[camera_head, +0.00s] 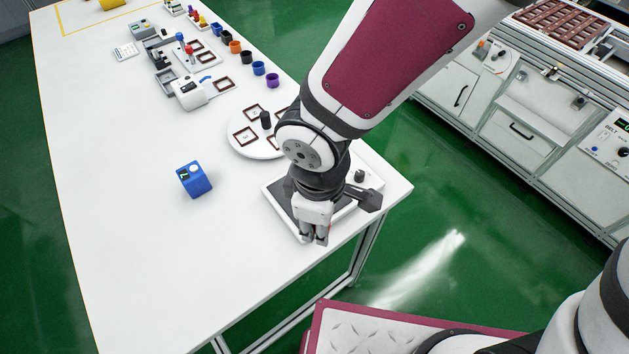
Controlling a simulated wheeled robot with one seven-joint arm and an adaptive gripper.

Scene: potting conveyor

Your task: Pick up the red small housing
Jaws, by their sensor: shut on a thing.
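My gripper (315,239) points down at the front right of the white table, over the near edge of a white device with a dark flat top (277,199). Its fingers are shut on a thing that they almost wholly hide.
A blue box with a dial (194,180) stands left of my gripper on the white table (130,230). A round white plate (240,148) with brown square frames lies behind my arm. Several coloured cups and small devices line the back. The table's left front is clear.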

